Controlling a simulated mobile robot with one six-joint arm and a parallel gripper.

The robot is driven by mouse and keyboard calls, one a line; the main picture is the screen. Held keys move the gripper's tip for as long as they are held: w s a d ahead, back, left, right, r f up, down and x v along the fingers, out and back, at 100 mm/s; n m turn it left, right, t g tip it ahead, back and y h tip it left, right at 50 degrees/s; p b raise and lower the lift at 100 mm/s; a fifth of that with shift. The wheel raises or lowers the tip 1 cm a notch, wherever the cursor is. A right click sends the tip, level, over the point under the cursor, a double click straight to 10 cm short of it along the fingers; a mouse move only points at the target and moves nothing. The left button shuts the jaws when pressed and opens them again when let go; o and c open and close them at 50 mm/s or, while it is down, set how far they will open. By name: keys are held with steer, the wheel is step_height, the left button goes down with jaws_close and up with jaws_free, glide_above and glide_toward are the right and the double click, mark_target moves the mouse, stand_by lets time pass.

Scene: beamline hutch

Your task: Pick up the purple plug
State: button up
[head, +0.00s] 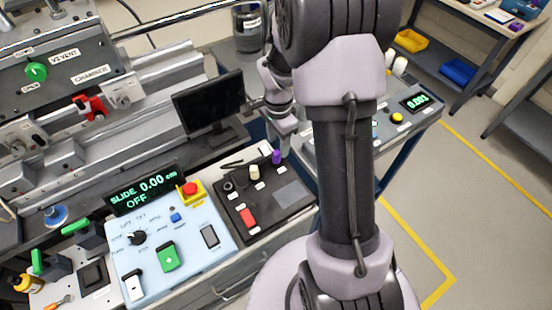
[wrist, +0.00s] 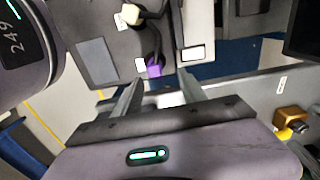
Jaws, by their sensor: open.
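The purple plug (head: 276,157) stands at the far edge of a dark panel (head: 290,195) on the bench, just below my gripper (head: 283,140) in the head view. In the wrist view the purple plug (wrist: 154,68) sits on the panel, just beyond the gap between the two fingertips of my gripper (wrist: 158,85). The fingers are apart and nothing is between them. A dark cable runs from the plug toward a cream plug (wrist: 131,14). My arm hides part of the panel's right side in the head view.
The cream plug also shows in the head view (head: 254,172), left of the purple one, with a red switch (head: 247,217) nearer. A monitor (head: 208,102) stands behind the panel. A blue control box (head: 170,240) with a red stop button (head: 189,188) is to the left.

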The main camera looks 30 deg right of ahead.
mark_target(277, 152)
steer(key=f, duration=0.1)
steer(key=f+b, duration=0.1)
steer(key=f, duration=0.1)
steer(key=f+b, duration=0.1)
steer(key=f, duration=0.1)
steer(key=shift+s+a, duration=0.3)
steer(key=shift+s, duration=0.05)
steer(key=shift+r, duration=0.15)
steer(key=shift+c, duration=1.3)
jaws_close()
step_height(277, 152, up, 4)
steer(key=shift+f+p, duration=0.2)
steer(key=shift+p, duration=0.75)
steer(key=s, duration=0.5)
steer(key=s+r+p, duration=0.1)
steer(key=s, duration=0.4)
steer(key=s+p, duration=0.1)
steer(key=s, duration=0.5)
steer(key=shift+d+r, duration=0.2)
